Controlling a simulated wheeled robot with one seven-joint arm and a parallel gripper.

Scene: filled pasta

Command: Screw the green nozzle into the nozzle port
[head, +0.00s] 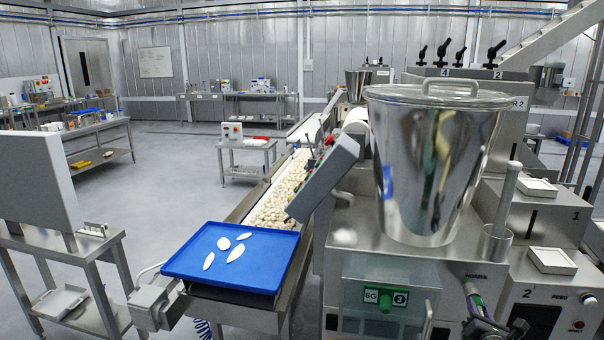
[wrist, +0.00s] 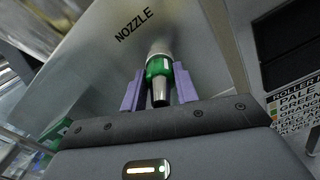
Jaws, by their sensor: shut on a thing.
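The green nozzle (wrist: 158,66) sits between the two purple fingers of my gripper (wrist: 159,72) in the wrist view. Its grey metal tip points back toward my wrist, and a pale ring shows at its far end. That end is at or close to the metal panel under the printed word NOZZLE. The nozzle port itself is hidden behind the nozzle, so I cannot tell whether any thread is engaged. In the head view my gripper (head: 476,303) is low at the right, at the machine front just below the NOZZLE label, and mostly cut off or dark.
A steel hopper (head: 435,160) with a lid stands above the panel. A blue tray (head: 228,278) with several pale pieces lies farther left. A label chart (wrist: 296,100) is at the right in the wrist view.

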